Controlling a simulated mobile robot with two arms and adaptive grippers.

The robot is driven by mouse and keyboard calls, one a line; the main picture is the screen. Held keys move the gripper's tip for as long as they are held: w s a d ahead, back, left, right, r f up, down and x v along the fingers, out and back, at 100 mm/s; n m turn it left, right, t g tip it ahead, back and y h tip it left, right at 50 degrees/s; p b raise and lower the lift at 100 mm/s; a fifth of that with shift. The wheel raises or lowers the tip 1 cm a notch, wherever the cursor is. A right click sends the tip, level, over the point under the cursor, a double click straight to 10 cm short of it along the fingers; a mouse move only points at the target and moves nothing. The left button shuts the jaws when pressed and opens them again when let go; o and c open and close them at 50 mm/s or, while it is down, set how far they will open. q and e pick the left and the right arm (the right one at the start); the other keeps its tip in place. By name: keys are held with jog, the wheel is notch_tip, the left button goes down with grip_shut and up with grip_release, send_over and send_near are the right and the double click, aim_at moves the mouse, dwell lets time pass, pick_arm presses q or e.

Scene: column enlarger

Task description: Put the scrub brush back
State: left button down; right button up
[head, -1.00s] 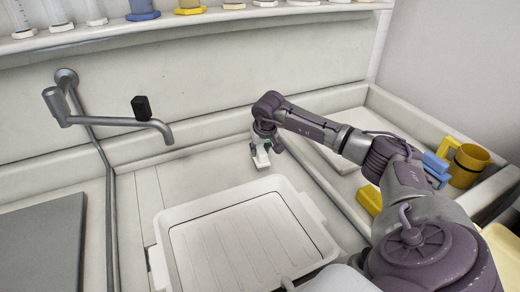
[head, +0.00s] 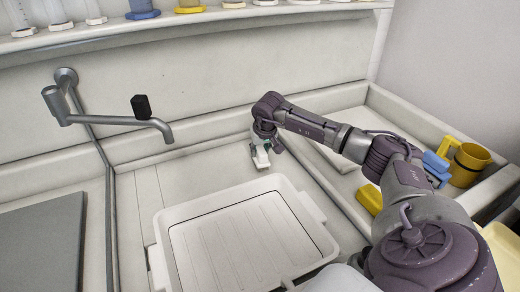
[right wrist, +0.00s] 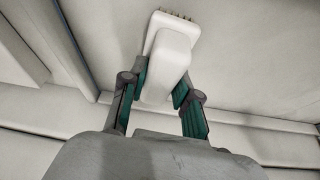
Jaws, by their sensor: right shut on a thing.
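The scrub brush is white. In the right wrist view its white body (right wrist: 168,65) lies between the fingers, with a few dark bristles at its top end. In the head view the brush (head: 261,159) is small, below my right gripper (head: 265,149), behind the white tray. My right gripper (right wrist: 160,92) is shut on the brush, with green pads at either side of it. Whether the brush touches the surface below I cannot tell. My left gripper is not in view.
A white tray (head: 183,220) sits in front of the gripper. A tap (head: 150,123) reaches over the left side. A yellow mug (head: 467,165), blue blocks (head: 436,164) and a yellow block (head: 369,199) are at the right. A shelf (head: 105,34) with vessels runs along the back.

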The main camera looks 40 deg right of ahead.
jog(key=shift+f+b, duration=0.3)
jog(key=shift+f, duration=0.2)
dwell(0.4)
jog(key=o, duration=1.1)
jog(key=shift+r, duration=0.15)
jog(key=shift+p+v, duration=2.95)
jog(key=shift+v, duration=0.95)
